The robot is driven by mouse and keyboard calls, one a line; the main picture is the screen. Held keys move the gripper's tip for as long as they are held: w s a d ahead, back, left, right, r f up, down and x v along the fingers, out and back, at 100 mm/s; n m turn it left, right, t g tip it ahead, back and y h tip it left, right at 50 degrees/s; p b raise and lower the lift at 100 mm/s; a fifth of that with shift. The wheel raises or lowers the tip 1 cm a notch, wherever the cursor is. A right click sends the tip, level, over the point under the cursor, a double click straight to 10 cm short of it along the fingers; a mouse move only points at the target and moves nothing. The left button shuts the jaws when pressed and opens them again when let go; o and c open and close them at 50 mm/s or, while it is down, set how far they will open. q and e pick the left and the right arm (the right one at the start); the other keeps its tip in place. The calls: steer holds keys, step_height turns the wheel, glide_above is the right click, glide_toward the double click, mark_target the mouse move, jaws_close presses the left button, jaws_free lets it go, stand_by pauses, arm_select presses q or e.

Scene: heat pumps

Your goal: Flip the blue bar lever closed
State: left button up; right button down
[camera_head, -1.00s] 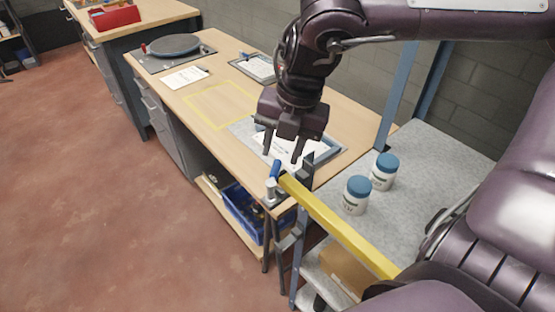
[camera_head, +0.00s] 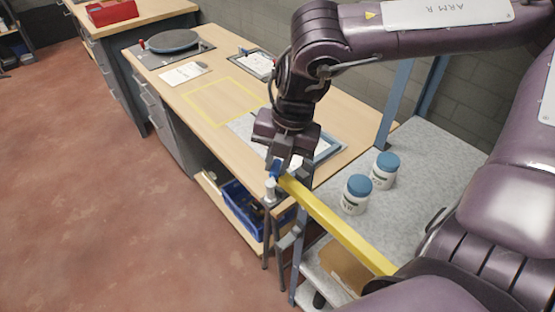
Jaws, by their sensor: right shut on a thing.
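The lever's exact angle cannot be told. My left gripper is not in view.
Two white jars with blue lids (camera_head: 357,186) stand on the grey shelf (camera_head: 440,165) right of the bar. A clipboard with paper (camera_head: 325,148) lies behind the gripper. A blue crate (camera_head: 240,208) sits below the workbench (camera_head: 190,103). The floor at left is clear.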

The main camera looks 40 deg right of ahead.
steer(key=m+b, duration=0.1)
steer(key=s+m+b, duration=0.1)
steer(key=m, duration=0.1)
steer(key=shift+d+f, duration=0.1)
steer(key=shift+d, duration=0.2)
steer(key=shift+s+d+m+t+h+b, duration=0.15)
steer(key=shift+s+m+h+b, duration=0.2)
steer(key=shift+m+b, duration=0.55)
steer(key=shift+s+a+m+t+h+b, duration=0.2)
steer(key=shift+s+m+b, duration=0.25)
steer(key=shift+m, duration=0.85)
steer(key=c, duration=1.3)
jaws_free()
steer(key=shift+s, duration=0.1)
steer(key=shift+c, duration=0.2)
steer(key=v, duration=0.8)
